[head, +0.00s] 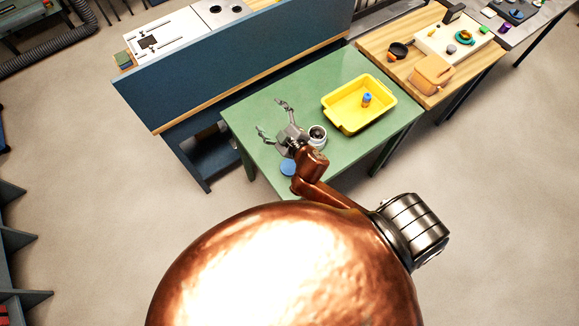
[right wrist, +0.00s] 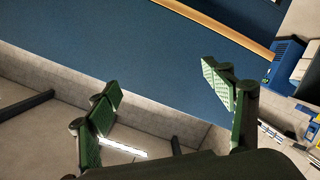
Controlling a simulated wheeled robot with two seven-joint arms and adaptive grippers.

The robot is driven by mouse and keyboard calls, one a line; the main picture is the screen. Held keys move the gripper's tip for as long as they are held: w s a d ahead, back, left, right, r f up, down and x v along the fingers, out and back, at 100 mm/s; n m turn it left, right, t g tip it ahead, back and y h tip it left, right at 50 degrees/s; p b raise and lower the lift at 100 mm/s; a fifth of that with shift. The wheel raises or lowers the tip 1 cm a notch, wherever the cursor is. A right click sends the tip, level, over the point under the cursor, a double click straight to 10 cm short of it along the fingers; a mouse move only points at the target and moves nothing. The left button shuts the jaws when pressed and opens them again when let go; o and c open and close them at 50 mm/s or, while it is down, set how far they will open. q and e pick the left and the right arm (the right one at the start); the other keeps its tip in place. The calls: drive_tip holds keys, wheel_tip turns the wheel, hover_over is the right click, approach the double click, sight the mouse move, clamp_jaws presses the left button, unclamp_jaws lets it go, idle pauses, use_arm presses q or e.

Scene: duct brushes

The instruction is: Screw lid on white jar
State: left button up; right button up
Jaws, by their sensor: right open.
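The white jar (head: 317,133) stands on the green table, just right of my right gripper's wrist. Its round top looks dark inside, with no lid seen on it. A flat blue disc (head: 288,167), likely the lid, lies near the table's front edge, beside my right arm. My right gripper (head: 272,119) is open and empty, with its fingers spread toward the table's left side. In the right wrist view its two green-padded fingers (right wrist: 164,92) are wide apart with nothing between them. Jar and disc are not in that view. My left gripper is not in view.
On the green table (head: 265,95), a yellow tray (head: 337,119) holds a small blue and orange item (head: 366,99). A dark blue panel (head: 235,72) rises behind the table. A wooden table (head: 385,65) with several objects stands at right.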

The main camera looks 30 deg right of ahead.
drive_tip(key=w+a+r+n+t+y, duration=0.1)
drive_tip(key=a+r+n+y, duration=1)
drive_tip(key=a, duration=0.5)
drive_tip(key=s+a+n+g+y, duration=0.35)
drive_tip(key=a+n, duration=0.25)
drive_tip(key=a, duration=0.2)
drive_tip(key=s+a+f+n+g, duration=0.5)
drive_tip(key=s+f+n+g, duration=0.2)
drive_tip(key=s+n+g, duration=0.15)
drive_tip(key=s+d+f+n+g+h, duration=0.2)
drive_tip(key=d+f+n+g+h, duration=0.3)
drive_tip(key=d+f+h, duration=0.85)
drive_tip(key=shift+n+t+h, duration=0.4)
drive_tip(key=shift+n+h, duration=0.05)
drive_tip(key=shift+h, duration=0.15)
drive_tip(key=d+f, duration=0.1)
drive_tip(key=d, duration=0.4)
drive_tip(key=w+d+f, duration=0.1)
drive_tip(key=d+f, duration=0.1)
drive_tip(key=d, duration=0.4)
drive_tip(key=w+d+f, duration=0.1)
drive_tip(key=d+f, duration=0.1)
drive_tip(key=d, duration=0.4)
drive_tip(key=shift+d, duration=0.25)
